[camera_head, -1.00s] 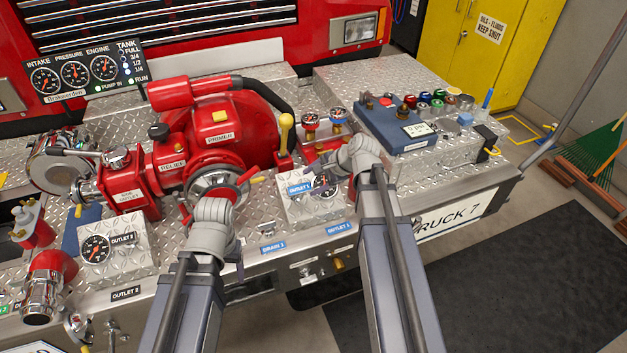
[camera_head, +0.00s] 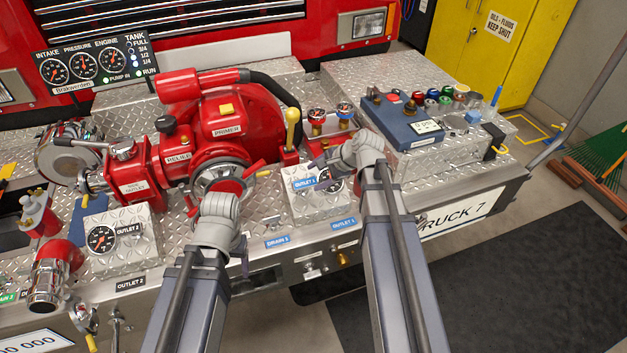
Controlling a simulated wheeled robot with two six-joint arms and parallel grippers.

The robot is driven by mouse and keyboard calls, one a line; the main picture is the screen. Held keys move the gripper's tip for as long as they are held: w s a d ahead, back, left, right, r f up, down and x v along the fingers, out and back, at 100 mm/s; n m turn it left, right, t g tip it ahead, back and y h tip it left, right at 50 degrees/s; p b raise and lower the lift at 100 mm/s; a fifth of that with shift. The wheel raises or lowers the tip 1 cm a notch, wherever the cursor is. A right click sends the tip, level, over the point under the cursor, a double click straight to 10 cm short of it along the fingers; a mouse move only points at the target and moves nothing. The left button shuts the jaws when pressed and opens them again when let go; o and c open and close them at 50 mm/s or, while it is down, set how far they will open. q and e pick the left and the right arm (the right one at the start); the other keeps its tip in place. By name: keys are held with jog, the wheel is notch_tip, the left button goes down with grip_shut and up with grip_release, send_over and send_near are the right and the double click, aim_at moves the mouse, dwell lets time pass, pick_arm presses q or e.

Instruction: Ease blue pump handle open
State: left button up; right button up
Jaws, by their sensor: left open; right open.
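The red pump (camera_head: 222,118) with its PRIMER plate stands on the diamond-plate bumper. I cannot make out for sure which part is the blue handle. My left gripper (camera_head: 243,247) is at the bumper's front, below the pump's round outlet, and is largely hidden by my wrist. My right gripper (camera_head: 322,165) is open, above the OUTLET 1 box and in front of the two small valves. I see nothing held in either gripper.
A yellow-knobbed lever (camera_head: 291,128) rises right of the pump. A blue control box (camera_head: 402,122) stands further right, near several coloured caps. The OUTLET 2 box (camera_head: 122,240) with its gauge is at left. The dark floor mat (camera_head: 500,290) is clear.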

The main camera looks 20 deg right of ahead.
aim_at(305, 183)
jog(key=shift+w+a+f+b, duration=0.2)
jog(key=shift+a+f+b, duration=0.1)
jog(key=shift+f, duration=0.25)
jog(key=b+x, duration=0.5)
jog(key=x, duration=0.2)
jog(key=shift+b, duration=0.35)
pick_arm(q)
notch_tip(305, 183, down, 7)
jog(key=shift+s+r, duration=0.2)
jog(key=shift+s, duration=0.15)
pick_arm(e)
grip_shut()
